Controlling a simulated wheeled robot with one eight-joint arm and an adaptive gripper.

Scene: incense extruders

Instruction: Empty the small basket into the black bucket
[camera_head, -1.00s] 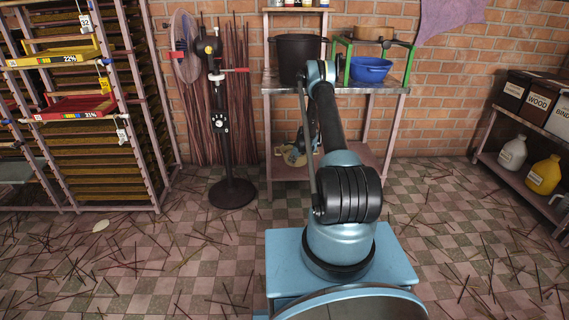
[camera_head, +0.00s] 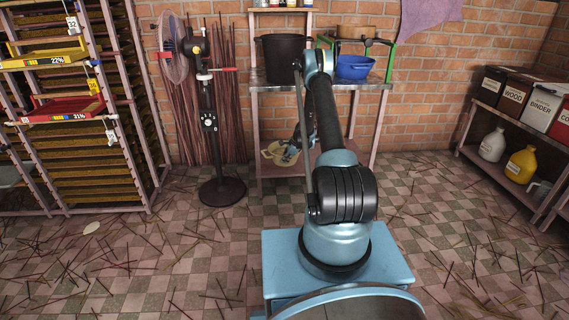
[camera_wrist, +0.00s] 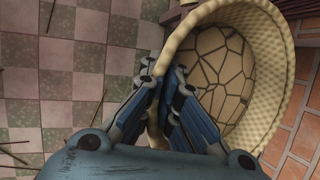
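The small basket, a cream woven one (camera_head: 272,152), is low at the shelf unit's lower board, mostly behind my arm in the head view. In the wrist view the basket (camera_wrist: 279,50) is close, its mouth facing the camera, with a dark-lined pale pattern inside; I cannot tell whether that is contents or its bottom. My gripper (camera_wrist: 158,88) has one finger outside and one inside its near wall, closed on the rim. My gripper (camera_head: 294,148) is partly hidden in the head view. The black bucket (camera_head: 281,60) stands upright on the upper shelf; its inside is hidden.
A blue bowl (camera_head: 354,67) and a green frame (camera_head: 390,62) are right of the bucket on the metal shelf (camera_head: 268,80). A black stand with a fan (camera_head: 209,125) is at left. Jugs (camera_head: 521,164) are on the right shelf. Thin sticks litter the open floor.

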